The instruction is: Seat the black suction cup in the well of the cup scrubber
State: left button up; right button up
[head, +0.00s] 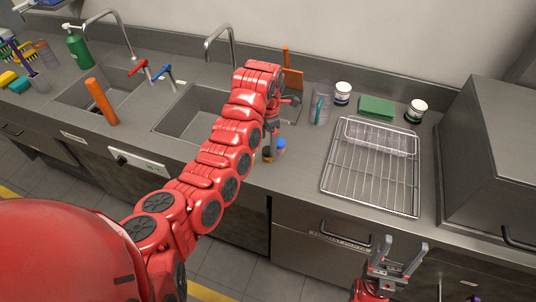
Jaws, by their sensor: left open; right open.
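I cannot clearly pick out the black suction cup or the cup scrubber. A small dark and orange piece (267,153) and a small blue piece (281,143) are on the counter just right of the sink, by my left gripper. What they are is too small to tell. My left gripper (272,138) is open and points down from the raised red arm, close to these pieces. The arm hides part of the counter and sink behind it. My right gripper (397,262) is open and empty, low in front of the counter, below the wire rack.
A wire rack (370,187) with a clear tray lies right of centre. Behind are a clear cup (322,103), two jars (342,94) (416,111) and a green block (376,107). A grey box (495,150) blocks the right. Sinks and an orange cylinder (101,101) are left.

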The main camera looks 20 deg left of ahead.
aim_at(268, 150)
pick_arm(q)
jog(key=shift+s+d+f, duration=0.15)
jog(key=shift+f, duration=0.4)
jog(key=shift+s+f+p, duration=0.3)
jog(key=shift+f+p, duration=0.2)
jog(key=shift+p, duration=0.6)
notch_tip(268, 150, down, 2)
jog(key=shift+w+f, duration=0.2)
jog(key=shift+f, duration=0.2)
grip_shut()
